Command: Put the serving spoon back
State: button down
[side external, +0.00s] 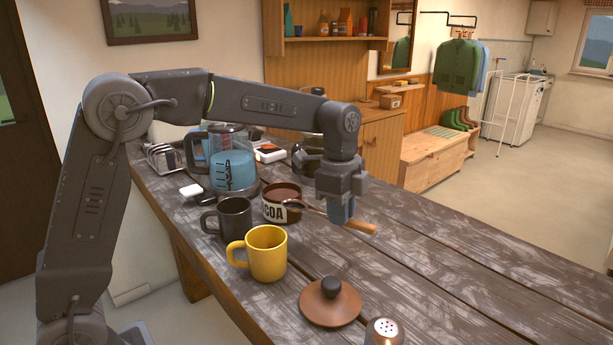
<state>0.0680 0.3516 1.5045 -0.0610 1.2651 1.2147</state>
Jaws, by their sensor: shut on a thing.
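The serving spoon (360,225) has a light wooden handle and a dark bowl end. My gripper (341,218) is shut on it and holds it roughly level, with the handle end sticking out to the right. The spoon's bowl end lies at the rim of the brown cocoa tin (274,212); I cannot tell whether it touches the tin. The tin is open at the top and has a pale label. My gripper is to the right of the tin, and its fingers hide the middle of the spoon.
A yellow mug (266,254) and a dark mug (234,218) stand left of my gripper. A brown lid (330,301) with a dark knob and a shaker (384,332) are in front. A blue-filled jug (232,165) stands behind. The wooden table (470,290) is clear to the right.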

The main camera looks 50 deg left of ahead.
aim_at(347, 265)
jog(key=d, duration=0.1)
jog(key=d+f+m, duration=0.1)
jog(key=d+m, duration=0.1)
jog(key=shift+s+f, duration=0.15)
jog(key=shift+s, duration=0.2)
jog(key=shift+f, duration=3.1)
jog(key=c, duration=1)
grip_release()
notch_tip(347, 265, up, 13)
jog(key=s+a+r+n+t, duration=0.1)
jog(key=s+a+r+n, duration=0.25)
jog(key=s, duration=0.35)
jog(key=s+a+f+n+t, duration=0.1)
jog(key=s+f+n, duration=0.1)
jog(key=s+n, duration=0.2)
jog(key=s+a+f+n+t, duration=0.1)
jog(key=s+f+n+t, duration=0.1)
jog(key=s, duration=0.5)
jog(key=s+a+f+n+t, duration=0.1)
jog(key=s+f+n, duration=0.2)
jog(key=s+n, duration=0.3)
jog(key=shift+a+f+n+y, duration=0.25)
jog(key=shift+f+n+y, duration=0.1)
jog(key=shift+n+y, duration=0.1)
